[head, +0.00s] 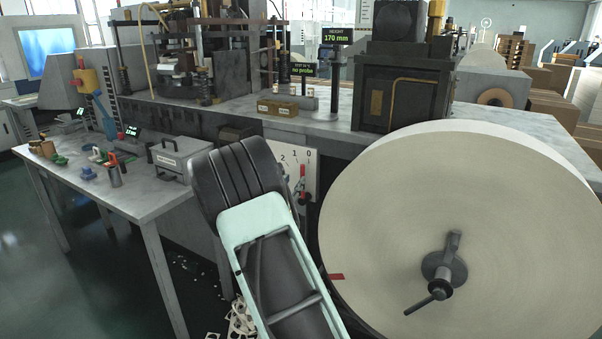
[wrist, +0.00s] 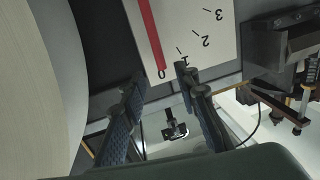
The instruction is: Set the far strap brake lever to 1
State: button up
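A white scale plate (head: 296,160) with black numbers stands between my arm and the big roll in the head view. A red lever (head: 303,185) shows at its right side, partly hidden by my arm. In the wrist view the plate (wrist: 195,30) carries marks 0 to 3, and the red lever (wrist: 150,35) points at the 0 mark. My gripper (wrist: 160,75) is open, its two dark fingers apart on either side of the lever's tip in the picture. Whether they touch it I cannot tell. My gripper is hidden behind my arm in the head view.
A large pale paper roll (head: 400,220) with a crank hub fills the right, close beside the plate; it also shows in the wrist view (wrist: 35,80). A side table (head: 130,190) with tools stands left. The machine bench (head: 340,125) lies behind. Dark machine parts (wrist: 285,50) are at the wrist view's right.

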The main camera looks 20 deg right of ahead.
aim_at(302, 170)
jog(key=b+x, duration=0.2)
jog(key=x, duration=0.7)
jog(key=shift+w+d, duration=0.2)
jog(key=shift+w, duration=0.1)
grip_shut()
